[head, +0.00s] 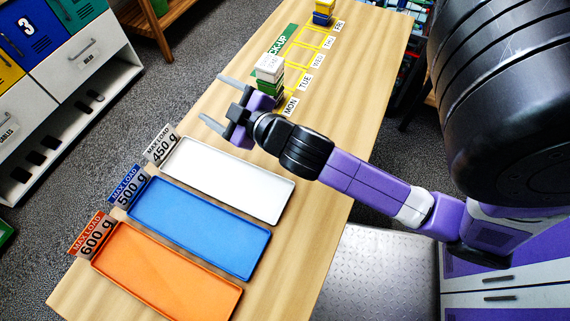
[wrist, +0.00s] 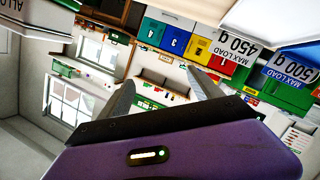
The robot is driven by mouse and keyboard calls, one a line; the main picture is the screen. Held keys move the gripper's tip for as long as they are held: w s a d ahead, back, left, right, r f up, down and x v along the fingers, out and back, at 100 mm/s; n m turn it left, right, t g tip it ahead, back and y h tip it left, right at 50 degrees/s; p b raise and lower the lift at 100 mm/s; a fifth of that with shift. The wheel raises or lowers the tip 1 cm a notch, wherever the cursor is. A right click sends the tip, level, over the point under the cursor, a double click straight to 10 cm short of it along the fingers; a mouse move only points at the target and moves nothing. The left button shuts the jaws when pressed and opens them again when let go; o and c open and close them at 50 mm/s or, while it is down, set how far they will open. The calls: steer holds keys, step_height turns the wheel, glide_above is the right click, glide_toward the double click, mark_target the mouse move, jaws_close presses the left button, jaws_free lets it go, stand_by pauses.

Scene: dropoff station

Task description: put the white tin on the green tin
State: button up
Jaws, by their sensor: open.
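The white tin (head: 269,66) sits at the top of a small stack near the MON label, in the head view. A green tin (head: 270,85) is directly beneath it, and the lower part of the stack is partly hidden behind my gripper. My gripper (head: 219,103) is open and empty, to the left of the stack and apart from the white tin. Its two fingers point left, away from the stack. In the wrist view my open gripper (wrist: 160,98) has nothing between its fingers, and neither tin shows there.
White (head: 228,207), blue (head: 200,258) and orange (head: 215,297) trays lie on the wooden table (head: 340,100) with load signs. Yellow outlined squares with day labels run toward the far end. A yellow and blue stack (head: 323,14) stands near FRI.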

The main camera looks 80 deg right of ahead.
steer(key=s+a+f+y, duration=0.1)
steer(key=s+a, duration=0.1)
steer(key=a, duration=0.1)
steer(key=s+a+f+n+y, duration=0.1)
steer(key=s+a+f+y, duration=0.1)
steer(key=s+a, duration=0.1)
steer(key=s+a+f+y, duration=0.1)
steer(key=s+a+y, duration=0.1)
steer(key=a, duration=0.3)
steer(key=shift+s+a+f+n+t, duration=0.1)
steer(key=shift+s+f+n+t, duration=0.2)
steer(key=shift+s+t, duration=0.1)
steer(key=shift+y, duration=0.9)
steer(key=s+a, duration=0.5)
steer(key=shift+s+a, duration=0.1)
steer(key=shift+s, duration=0.05)
steer(key=s+a+r+m+y, duration=0.1)
steer(key=s+a+r+m, duration=0.1)
steer(key=s+a, duration=0.2)
steer(key=shift+v, duration=0.95)
steer(key=shift+a, duration=0.1)
